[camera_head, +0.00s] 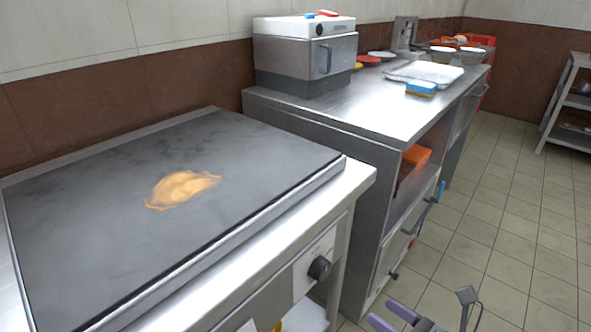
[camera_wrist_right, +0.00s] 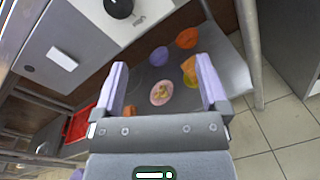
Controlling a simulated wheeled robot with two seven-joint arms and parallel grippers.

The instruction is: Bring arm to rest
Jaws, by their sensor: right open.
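My right gripper (camera_head: 378,311) shows at the bottom edge of the head view, low over the floor in front of the counters. Its two purple fingers (camera_wrist_right: 162,82) are spread apart in the right wrist view, with nothing between them. They point toward the lower shelf of the griddle stand. My left gripper is in neither view.
The griddle (camera_head: 100,190) carries a tan, flat food piece (camera_head: 182,189). A steel counter (camera_head: 330,102) holds an oven (camera_head: 305,55), tray (camera_head: 425,74) and sponge (camera_head: 421,88). Orange items (camera_wrist_right: 187,38) sit on the lower shelf. Tiled floor (camera_head: 500,215) is clear at right.

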